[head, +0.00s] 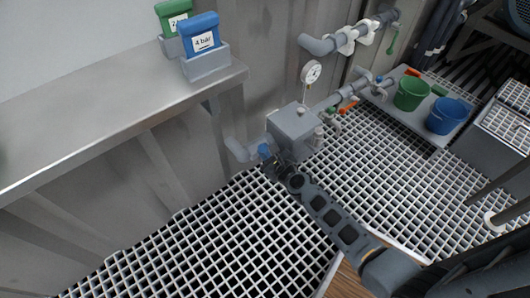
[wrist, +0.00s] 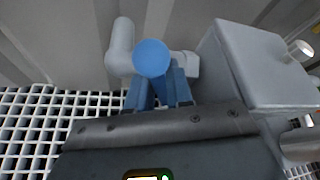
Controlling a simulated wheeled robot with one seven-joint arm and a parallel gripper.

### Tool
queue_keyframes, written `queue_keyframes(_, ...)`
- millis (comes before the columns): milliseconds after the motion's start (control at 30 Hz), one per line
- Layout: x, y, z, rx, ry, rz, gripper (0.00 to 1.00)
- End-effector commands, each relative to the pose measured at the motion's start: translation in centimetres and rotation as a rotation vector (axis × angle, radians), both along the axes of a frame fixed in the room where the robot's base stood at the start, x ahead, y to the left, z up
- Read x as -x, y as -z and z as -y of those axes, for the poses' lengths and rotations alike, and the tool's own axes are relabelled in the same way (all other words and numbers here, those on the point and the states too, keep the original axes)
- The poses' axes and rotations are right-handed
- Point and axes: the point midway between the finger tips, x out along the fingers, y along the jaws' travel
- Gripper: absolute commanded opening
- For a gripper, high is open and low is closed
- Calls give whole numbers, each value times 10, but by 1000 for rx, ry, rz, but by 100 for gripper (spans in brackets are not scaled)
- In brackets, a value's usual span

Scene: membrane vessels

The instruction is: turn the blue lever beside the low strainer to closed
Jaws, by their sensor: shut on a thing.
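The blue lever (head: 264,151) sits on a grey pipe at the left of a low, grey box-shaped body (head: 290,125), which looks like the strainer. In the wrist view the lever's round blue end (wrist: 151,58) faces the camera, in front of the grey pipe and left of the grey box (wrist: 260,65). My gripper (wrist: 160,90) is shut on the lever, its fingers on either side below the round end. In the head view my gripper (head: 271,172) reaches the lever from below. The lever's shaft and pivot are mostly hidden.
A pressure gauge (head: 311,72) stands above the box. Pipes with a green handle and an orange handle (head: 348,108) run to its right. A metal shelf (head: 120,105) with a blue bin (head: 201,35) is at the left. Green (head: 411,94) and blue buckets (head: 447,117) stand right. White grating (head: 230,235) is the open floor.

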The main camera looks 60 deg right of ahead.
Motion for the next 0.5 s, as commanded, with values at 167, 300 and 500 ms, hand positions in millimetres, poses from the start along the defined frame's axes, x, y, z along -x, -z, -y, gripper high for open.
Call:
queue_keyframes(167, 3, -4, 8, -145, 2, 41, 0)
queue_keyframes(300, 4, -5, 13, -239, 1, 68, 0)
queue_keyframes(500, 6, -5, 19, -337, 0, 96, 0)
